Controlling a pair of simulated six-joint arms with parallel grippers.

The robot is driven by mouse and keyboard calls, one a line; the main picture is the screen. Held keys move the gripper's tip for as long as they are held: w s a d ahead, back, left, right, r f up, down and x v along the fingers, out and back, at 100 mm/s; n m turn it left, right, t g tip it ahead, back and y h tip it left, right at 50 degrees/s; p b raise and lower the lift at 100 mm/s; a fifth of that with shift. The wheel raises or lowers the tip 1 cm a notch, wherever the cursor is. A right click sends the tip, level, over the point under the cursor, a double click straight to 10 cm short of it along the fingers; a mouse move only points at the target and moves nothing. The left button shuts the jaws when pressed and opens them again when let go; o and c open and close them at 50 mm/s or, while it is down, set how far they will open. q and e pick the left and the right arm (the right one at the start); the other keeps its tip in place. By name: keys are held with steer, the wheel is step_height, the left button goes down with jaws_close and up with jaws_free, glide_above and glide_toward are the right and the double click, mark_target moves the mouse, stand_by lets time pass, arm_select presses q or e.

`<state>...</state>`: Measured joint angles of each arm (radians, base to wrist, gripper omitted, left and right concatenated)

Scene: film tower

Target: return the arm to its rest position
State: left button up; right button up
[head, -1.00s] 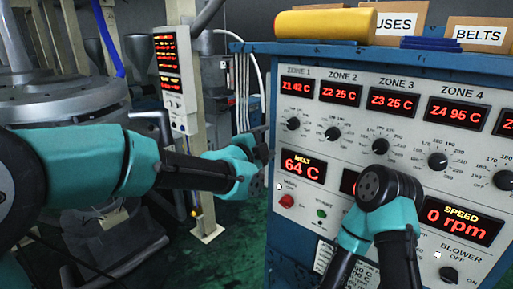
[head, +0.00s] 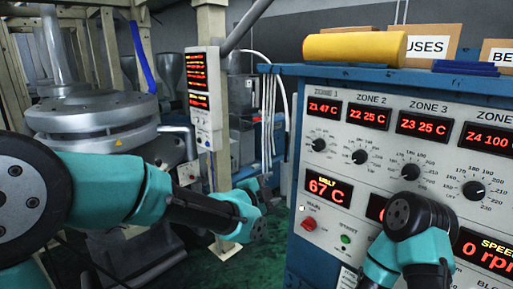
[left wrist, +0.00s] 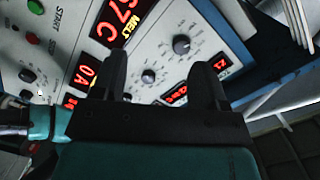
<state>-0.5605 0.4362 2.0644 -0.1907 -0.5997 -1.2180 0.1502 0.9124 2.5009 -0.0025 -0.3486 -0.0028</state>
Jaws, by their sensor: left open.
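My left arm reaches in from the left in the head view. Its gripper (head: 262,192) is just left of the control panel, apart from it and partly hidden behind its own wrist. In the left wrist view the two dark fingers of this gripper (left wrist: 160,82) are spread, with nothing between them, and point towards the panel (left wrist: 165,55). My right arm shows at the lower right of the head view, bent in front of the panel. Its gripper is not visible.
The blue-framed control cabinet (head: 292,225) fills the right side, with knobs and red displays. A yellow roll (head: 355,46) and labelled boxes stand on top. A post (head: 212,60) carries another display box (head: 203,85). Grey round machinery (head: 95,120) stands behind my left arm.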

arm_select(q)
steer(key=s+a+f+n+g+y, duration=0.15)
steer(key=a+f+n, duration=0.3)
steer(key=f, duration=0.55)
steer(key=s+a+f+n+g+y, duration=0.1)
steer(key=a+f+n+g+y, duration=0.15)
steer(key=a+f, duration=0.6)
steer(key=s+a+f+n+g+y, duration=0.1)
steer(key=s+a+f+n+y, duration=0.2)
steer(key=f, duration=1)
steer(key=s+a+f+n+g, duration=0.3)
steer(key=s+a+f+n, duration=0.3)
steer(key=s+f, duration=0.3)
steer(key=s+a+f+n+g, duration=0.3)
steer(key=s+a+f+n, duration=0.3)
steer(key=s+f, duration=0.3)
steer(key=shift+s+f+g, duration=0.25)
steer(key=shift+s+g, duration=0.05)
steer(key=shift+s, duration=0.8)
steer(key=shift+d, duration=0.1)
